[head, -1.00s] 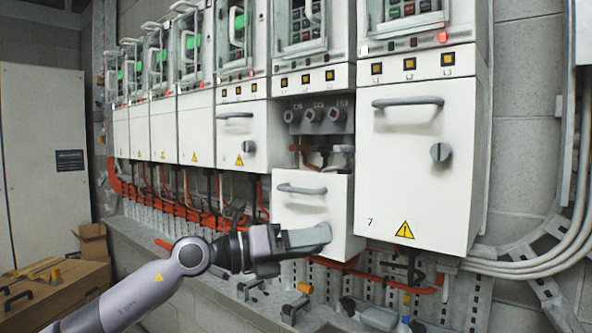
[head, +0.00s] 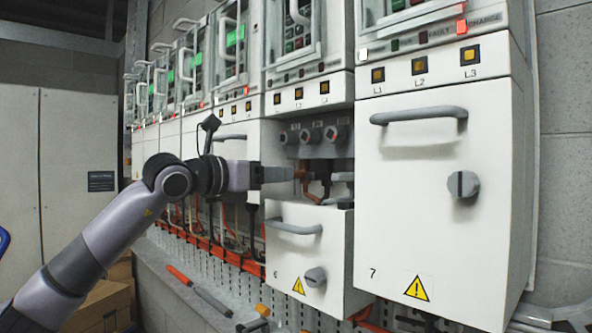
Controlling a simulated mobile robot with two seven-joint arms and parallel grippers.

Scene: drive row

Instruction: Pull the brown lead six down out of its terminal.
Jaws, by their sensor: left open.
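The open bay of unit six shows in the head view, above its lowered white cover (head: 293,232) marked 6. A short brown lead (head: 312,197) curves in the bay below a row of dark round terminals. My left gripper (head: 295,174) reaches into the bay from the left, level with the upper end of the lead. It is open, with its fingertips close to the lead. I cannot tell whether the lead lies between the fingers. The lead's joint with its terminal is partly hidden by the fingers. My right gripper is not in view.
The closed white cover of unit seven (head: 440,180) stands close on the right, with a grey handle. The lowered cover's handle (head: 293,226) juts out below my gripper. A grey ledge (head: 190,290) with tools (head: 195,287) runs below.

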